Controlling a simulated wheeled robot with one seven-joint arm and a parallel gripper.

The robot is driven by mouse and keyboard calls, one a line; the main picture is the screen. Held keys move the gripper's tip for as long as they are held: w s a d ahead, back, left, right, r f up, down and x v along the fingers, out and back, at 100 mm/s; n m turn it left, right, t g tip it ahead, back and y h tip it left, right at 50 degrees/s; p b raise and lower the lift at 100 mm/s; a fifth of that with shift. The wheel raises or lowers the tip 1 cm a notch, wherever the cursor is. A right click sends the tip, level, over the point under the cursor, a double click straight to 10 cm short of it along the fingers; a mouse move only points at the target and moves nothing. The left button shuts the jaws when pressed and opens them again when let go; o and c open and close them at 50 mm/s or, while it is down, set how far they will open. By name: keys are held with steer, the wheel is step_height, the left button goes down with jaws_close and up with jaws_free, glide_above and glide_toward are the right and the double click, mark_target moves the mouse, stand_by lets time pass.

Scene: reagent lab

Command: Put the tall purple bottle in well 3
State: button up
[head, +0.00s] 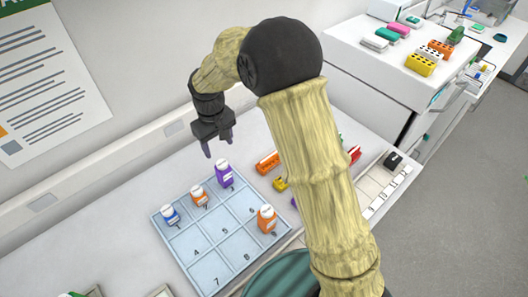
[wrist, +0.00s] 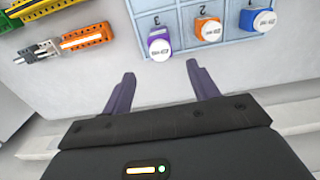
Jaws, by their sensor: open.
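The tall purple bottle (head: 224,176) has a white cap and stands upright in well 3 of the pale blue tray (head: 222,240), at the end of the back row. It also shows in the wrist view (wrist: 159,43) beside the printed 3. My gripper (head: 219,147) is open and empty just above the bottle. In the wrist view, the fingertips (wrist: 160,73) are spread apart, with the bottle beyond the gap and apart from both fingers.
A small orange bottle (head: 198,196) and a blue bottle (head: 171,215) stand in wells 2 and 1. A larger orange bottle (head: 267,219) stands at the tray's right corner. Orange and yellow racks (wrist: 62,20) lie beside the tray. My arm hides part of the bench.

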steer(key=s+d+r+m+t, duration=0.1)
steer(key=s+d+m, duration=0.1)
steer(key=s+d, duration=0.3)
steer(key=s+d+r+m, duration=0.1)
steer(key=s+d+m, duration=0.2)
steer(key=d, duration=0.8)
steer(key=s+d+r+m+t, duration=0.1)
steer(key=s+d+r+m, duration=0.1)
steer(key=s+d, duration=0.5)
steer(key=shift+s+d+m+t, duration=0.3)
steer(key=shift+s+d, duration=0.05)
steer(key=shift+d, duration=0.35)
